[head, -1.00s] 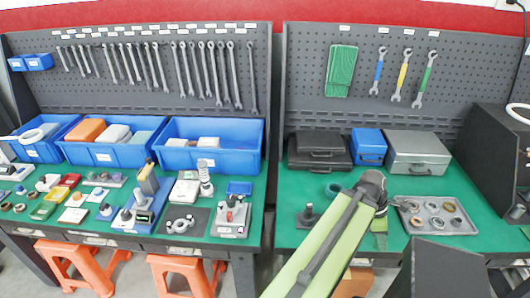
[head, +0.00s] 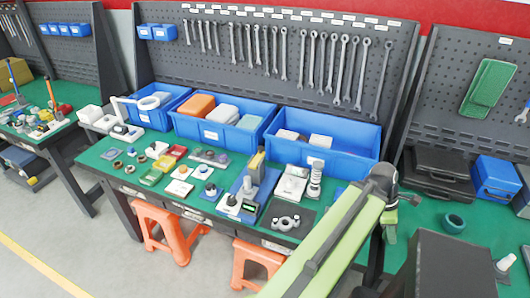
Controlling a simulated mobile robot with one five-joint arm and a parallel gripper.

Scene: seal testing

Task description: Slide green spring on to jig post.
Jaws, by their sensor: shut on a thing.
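My green arm reaches up from the bottom to the gap between the two benches. My gripper (head: 400,199) is small and mostly hidden behind the arm's end. It is shut, and a small bit of green shows there, seemingly the green spring (head: 411,199); its coils cannot be made out. A small grey upright post on a base (head: 503,266) stands near the right edge, past my dark body part; I cannot tell if it is the jig post. The gripper is apart from it, up and to the left.
A teal ring (head: 453,223) lies on the right bench. The left bench is crowded with small fixtures, a grey coiled upright piece (head: 314,180) and blue bins (head: 325,165). Orange stools (head: 162,232) stand below. Black and blue cases (head: 440,175) line the right bench's back.

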